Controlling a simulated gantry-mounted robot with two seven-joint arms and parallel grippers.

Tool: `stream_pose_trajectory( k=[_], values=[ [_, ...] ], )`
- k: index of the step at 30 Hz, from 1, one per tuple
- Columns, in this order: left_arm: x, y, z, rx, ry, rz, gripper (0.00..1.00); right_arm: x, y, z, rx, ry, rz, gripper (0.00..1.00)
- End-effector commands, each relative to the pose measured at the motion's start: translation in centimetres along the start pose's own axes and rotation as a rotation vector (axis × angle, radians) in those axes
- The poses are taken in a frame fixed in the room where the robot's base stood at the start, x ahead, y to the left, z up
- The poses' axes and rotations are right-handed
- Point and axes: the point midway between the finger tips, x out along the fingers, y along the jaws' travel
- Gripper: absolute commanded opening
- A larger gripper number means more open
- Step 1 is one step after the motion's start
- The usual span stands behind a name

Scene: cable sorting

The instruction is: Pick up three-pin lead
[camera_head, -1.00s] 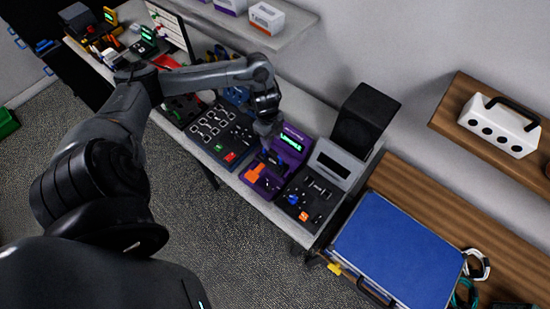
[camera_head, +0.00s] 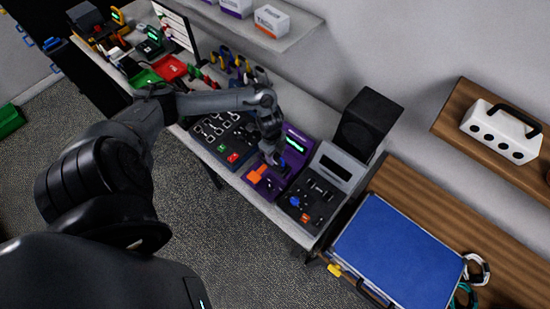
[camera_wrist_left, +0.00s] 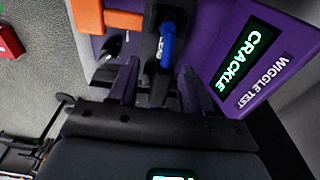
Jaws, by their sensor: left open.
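My left gripper (camera_head: 273,158) reaches down over the purple tester (camera_head: 297,158). In the left wrist view it is open, with its two dark fingers (camera_wrist_left: 158,78) on either side of a black lead or plug with a blue part (camera_wrist_left: 167,45). This looks like the three-pin lead, seated in the tester, but its pins are hidden. I cannot tell whether the fingers touch it. The tester's screen (camera_wrist_left: 247,52) reads CRACKLE beside a WIGGLE TEST label. My right gripper is not in view.
An orange block (camera_head: 257,174) sits on the tester's front, close to the fingers. A grey-black panel unit (camera_head: 337,165) stands to the right and a dark board with connectors (camera_head: 222,135) to the left. A black speaker box (camera_head: 368,122) and blue-topped case (camera_head: 395,250) lie further right.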

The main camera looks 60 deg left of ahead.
Motion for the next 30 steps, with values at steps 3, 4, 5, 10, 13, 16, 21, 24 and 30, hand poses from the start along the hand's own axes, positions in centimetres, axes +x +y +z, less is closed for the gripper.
stream_pose_trajectory(
  k=[3, 4, 5, 10, 13, 16, 21, 24, 30],
  values=[
    [0.0, 0.0, 0.0, 0.000, 0.000, 0.000, 0.49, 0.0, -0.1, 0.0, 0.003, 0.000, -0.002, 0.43],
    [0.0, 0.0, 0.0, 0.000, 0.000, 0.000, 0.49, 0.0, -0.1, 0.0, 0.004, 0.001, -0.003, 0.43],
    [0.0, 0.0, 0.0, 0.000, 0.000, 0.000, 0.46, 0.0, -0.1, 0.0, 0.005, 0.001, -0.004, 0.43],
    [0.0, 0.0, 0.0, 0.000, 0.000, 0.000, 0.20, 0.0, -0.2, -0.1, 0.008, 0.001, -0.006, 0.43],
    [0.0, 0.0, 0.0, 0.000, 0.000, 0.000, 0.04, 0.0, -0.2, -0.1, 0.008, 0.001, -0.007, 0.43],
    [0.0, 0.0, 0.0, 0.000, 0.000, 0.000, 0.00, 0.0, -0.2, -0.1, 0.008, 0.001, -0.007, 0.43],
    [-0.1, 0.0, 0.0, 0.000, 0.000, -0.001, 0.00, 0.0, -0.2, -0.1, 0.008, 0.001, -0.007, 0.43],
    [-0.1, 0.0, 0.0, 0.000, 0.000, -0.001, 0.00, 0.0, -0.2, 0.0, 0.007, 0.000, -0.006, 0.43],
    [-1.0, -0.1, -0.2, 0.003, 0.001, -0.002, 0.00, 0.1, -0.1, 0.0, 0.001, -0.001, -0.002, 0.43]
  ],
)
